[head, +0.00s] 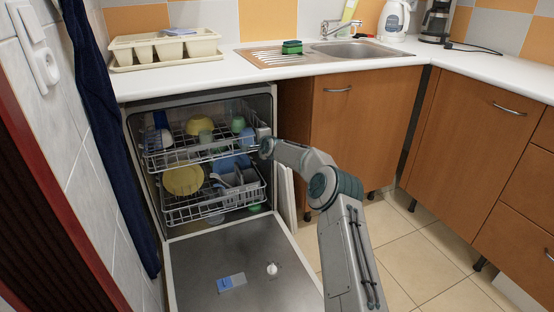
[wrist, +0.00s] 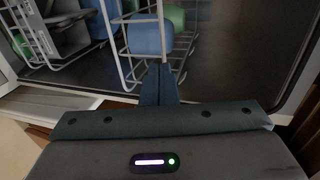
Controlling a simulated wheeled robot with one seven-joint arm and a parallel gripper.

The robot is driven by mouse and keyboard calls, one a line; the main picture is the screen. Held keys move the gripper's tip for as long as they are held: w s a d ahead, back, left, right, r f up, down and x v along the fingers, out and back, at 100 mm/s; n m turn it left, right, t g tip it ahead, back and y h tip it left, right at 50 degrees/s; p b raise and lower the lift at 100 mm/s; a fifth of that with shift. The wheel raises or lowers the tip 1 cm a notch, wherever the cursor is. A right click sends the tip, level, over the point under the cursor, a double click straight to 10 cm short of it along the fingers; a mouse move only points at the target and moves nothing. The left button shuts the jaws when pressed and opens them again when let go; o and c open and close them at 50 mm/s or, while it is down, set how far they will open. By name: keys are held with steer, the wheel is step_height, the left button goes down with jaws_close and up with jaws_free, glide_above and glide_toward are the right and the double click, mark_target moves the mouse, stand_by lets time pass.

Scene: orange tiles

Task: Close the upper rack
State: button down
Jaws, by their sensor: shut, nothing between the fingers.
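The upper rack (head: 175,157) is a wire basket inside the open dishwasher, holding a yellow bowl, cups and other dishes. I cannot tell exactly how far out it sits. My gripper (head: 262,138) is at the right front corner of this rack in the head view. In the wrist view my gripper (wrist: 159,82) has its fingers together and empty. The fingertips overlap an upright wire of a rack (wrist: 126,62) holding a blue cup (wrist: 150,36). I cannot tell whether they touch it.
The lower rack (head: 190,211) holds a yellow plate and a grey cutlery basket. The dishwasher door (head: 240,265) is folded down in front. A wooden cabinet (head: 358,130) stands to the right, and a dark blue cloth (head: 112,130) hangs at the left.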

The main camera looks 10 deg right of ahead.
steer(key=f+p+v, duration=0.1)
steer(key=p+v, duration=0.1)
steer(key=v, duration=0.9)
steer(key=m+t+b, duration=0.4)
steer(key=m+b, duration=0.2)
steer(key=m, duration=1.2)
glide_toward(199, 146)
steer(key=w+b, duration=0.3)
steer(key=w, duration=0.2)
steer(key=shift+w+a, duration=0.15)
steer(key=shift+w, duration=0.05)
steer(key=shift+w+a+y, duration=0.15)
steer(key=shift+w+y, duration=0.25)
steer(key=shift+w, duration=0.35)
steer(key=shift+w, duration=0.1)
steer(key=shift+w+a, duration=0.3)
steer(key=shift+w, duration=0.4)
steer(key=shift+p+x, duration=0.85)
steer(key=shift+x, duration=0.6)
steer(key=shift+r+p, duration=0.35)
steer(key=shift+p, duration=0.05)
